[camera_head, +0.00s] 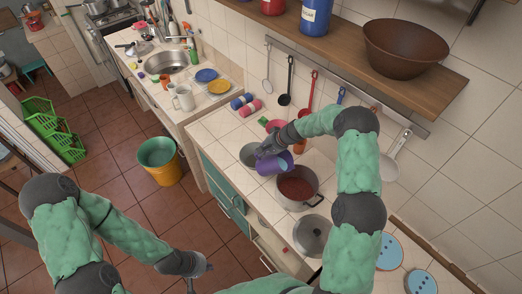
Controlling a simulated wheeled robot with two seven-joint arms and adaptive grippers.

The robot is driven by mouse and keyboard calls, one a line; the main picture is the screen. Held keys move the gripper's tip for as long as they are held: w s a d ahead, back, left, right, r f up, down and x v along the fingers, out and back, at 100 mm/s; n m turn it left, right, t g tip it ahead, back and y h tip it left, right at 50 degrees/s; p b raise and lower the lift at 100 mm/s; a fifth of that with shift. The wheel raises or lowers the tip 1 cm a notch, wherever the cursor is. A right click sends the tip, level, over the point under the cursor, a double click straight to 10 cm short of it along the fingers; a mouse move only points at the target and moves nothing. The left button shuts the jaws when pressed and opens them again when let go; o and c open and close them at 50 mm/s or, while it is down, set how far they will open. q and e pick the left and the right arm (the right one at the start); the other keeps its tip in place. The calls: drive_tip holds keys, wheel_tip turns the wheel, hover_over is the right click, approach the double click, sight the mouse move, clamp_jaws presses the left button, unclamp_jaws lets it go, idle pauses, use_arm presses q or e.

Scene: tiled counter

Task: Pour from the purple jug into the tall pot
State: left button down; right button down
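The purple jug (266,165) is tilted above the counter, its mouth turned to the right towards a grey two-handled pot (297,204). This pot has reddish-brown contents and looks like the tall pot. My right gripper (270,149) is at the jug's upper left side and appears shut on it; the fingers are partly hidden. Whether anything is flowing from the jug is too small to tell. My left gripper (202,275) is low at the bottom of the view, above the floor, with its fingers apart and empty, away from the counter.
Another grey pot (247,156) stands just left of the jug, and a lidded pot (311,236) stands nearer me. Utensils hang on the wall rail behind. A shelf with a brown bowl (404,50) juts out above. A yellow bucket (163,170) stands on the floor.

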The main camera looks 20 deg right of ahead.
drive_tip(key=shift+s+d+f+t+y+b, duration=0.1)
drive_tip(key=shift+d+f+t+y+b, duration=0.25)
drive_tip(key=shift+b, duration=1.45)
drive_tip(key=shift+r, duration=0.15)
drive_tip(key=shift+a, duration=0.1)
drive_tip(key=shift+s+d+f+t+y+b, duration=0.2)
drive_tip(key=shift+f+t+y+b, duration=0.15)
drive_tip(key=shift+b, duration=1.95)
drive_tip(key=shift+s+d+r+t+y+b, duration=0.15)
drive_tip(key=shift+s+d+t+y+b, duration=0.5)
drive_tip(key=shift+b, duration=3.3)
